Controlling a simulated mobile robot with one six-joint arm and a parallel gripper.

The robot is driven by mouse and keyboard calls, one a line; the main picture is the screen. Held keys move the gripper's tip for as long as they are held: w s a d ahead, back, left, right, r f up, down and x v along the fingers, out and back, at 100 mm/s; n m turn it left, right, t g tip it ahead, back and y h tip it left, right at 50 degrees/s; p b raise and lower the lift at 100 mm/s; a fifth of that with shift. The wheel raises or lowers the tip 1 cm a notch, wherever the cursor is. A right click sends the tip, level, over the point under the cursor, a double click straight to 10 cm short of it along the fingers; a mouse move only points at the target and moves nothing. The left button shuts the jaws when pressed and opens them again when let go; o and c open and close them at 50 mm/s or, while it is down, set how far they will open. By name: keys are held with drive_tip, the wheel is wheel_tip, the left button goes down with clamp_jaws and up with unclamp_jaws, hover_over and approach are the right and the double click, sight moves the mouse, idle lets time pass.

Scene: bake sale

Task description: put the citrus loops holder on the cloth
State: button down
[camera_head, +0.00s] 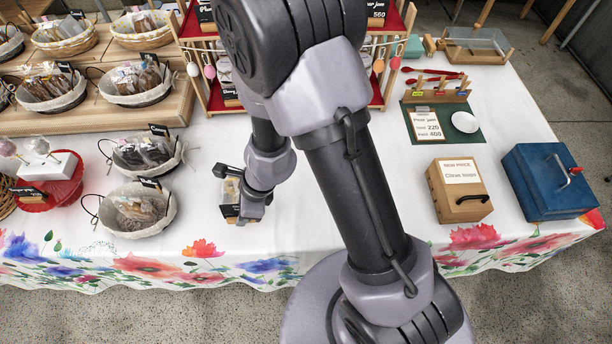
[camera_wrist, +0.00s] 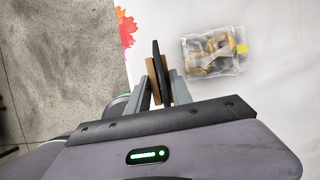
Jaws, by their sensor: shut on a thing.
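My gripper (camera_wrist: 160,88) is shut on a small holder, a thin dark card (camera_wrist: 158,58) with a wooden base, seen edge-on between the fingers in the wrist view. Its lettering cannot be read, so I cannot confirm that it says citrus loops. In the head view my gripper (camera_head: 243,212) is low over the front of the table, left of my arm. The white cloth (camera_head: 300,225) with a flower border covers the table. I cannot tell whether the holder touches it. A clear bag of ring-shaped biscuits (camera_wrist: 212,52) lies on the cloth just right of the holder in the wrist view.
Lined baskets (camera_head: 140,210) with bagged goods and a red stand (camera_head: 62,185) are to the left. A wooden box (camera_head: 458,190) and a blue box (camera_head: 549,182) stand at right. A red shelf (camera_head: 190,60) is behind. The front table edge is close to my gripper.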

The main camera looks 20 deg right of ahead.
drive_tip(key=shift+s+d+f, duration=0.1)
drive_tip(key=shift+d+f, duration=0.1)
drive_tip(key=shift+d, duration=0.4)
drive_tip(key=p, duration=0.1)
hover_over(297, 201)
drive_tip(key=shift+s+d+f, duration=0.25)
drive_tip(key=shift+d+f, duration=0.2)
drive_tip(key=shift+f, duration=0.2)
drive_tip(key=shift+d+f, duration=0.15)
drive_tip(key=shift+d, duration=0.1)
wheel_tip(297, 201, down, 4)
drive_tip(key=shift+r+b, duration=0.15)
drive_tip(key=shift+b, duration=1.05)
drive_tip(key=shift+r, duration=0.2)
drive_tip(key=shift+f, duration=0.15)
drive_tip(key=c, duration=1.1)
unclamp_jaws()
drive_tip(key=shift+c, duration=0.2)
